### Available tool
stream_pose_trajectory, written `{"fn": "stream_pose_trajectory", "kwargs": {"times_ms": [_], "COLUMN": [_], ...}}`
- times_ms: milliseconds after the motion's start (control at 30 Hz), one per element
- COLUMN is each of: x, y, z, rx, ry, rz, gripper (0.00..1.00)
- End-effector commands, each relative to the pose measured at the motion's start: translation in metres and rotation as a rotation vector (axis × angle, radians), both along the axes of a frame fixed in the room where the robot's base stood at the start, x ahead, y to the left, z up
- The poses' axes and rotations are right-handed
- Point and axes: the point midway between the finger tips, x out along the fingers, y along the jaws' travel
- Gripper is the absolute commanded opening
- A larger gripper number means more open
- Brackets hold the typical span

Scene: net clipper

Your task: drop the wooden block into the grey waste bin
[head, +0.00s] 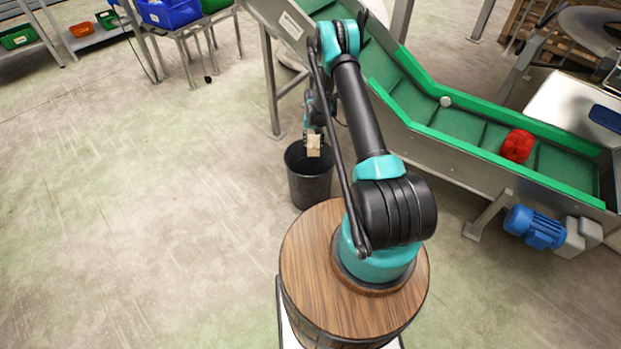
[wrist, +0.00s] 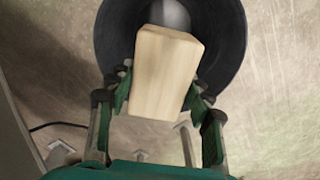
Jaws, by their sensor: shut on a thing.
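The wooden block (wrist: 162,75) is pale and rectangular. My gripper (wrist: 160,100) is shut on it, one finger on each side. In the head view the block (head: 313,145) shows at the end of my arm, over the far part of the bin's opening. The grey waste bin (head: 311,188) is dark, round and open at the top, and stands on the floor. In the wrist view the bin (wrist: 228,45) lies behind the block, its opening around the block's far end. The block hides part of the bin's inside.
A conveyor with green side rails (head: 480,143) runs along the right of the bin, carrying a red object (head: 517,146). A blue motor (head: 535,227) sticks out below it. Tables with blue crates (head: 168,12) stand at the back left. The floor on the left is clear.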

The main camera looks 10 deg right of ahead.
Motion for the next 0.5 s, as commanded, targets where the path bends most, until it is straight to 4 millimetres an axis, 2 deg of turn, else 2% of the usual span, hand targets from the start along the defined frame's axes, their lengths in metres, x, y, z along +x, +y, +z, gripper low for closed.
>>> {"fn": "stream_pose_trajectory", "kwargs": {"times_ms": [200,500], "x": [0.0,0.0], "y": [0.0,0.0], "z": [-0.015,-0.017], "rx": [0.0,0.0], "ry": [0.0,0.0], "rz": [0.0,0.0], "gripper": [0.17,0.17]}}
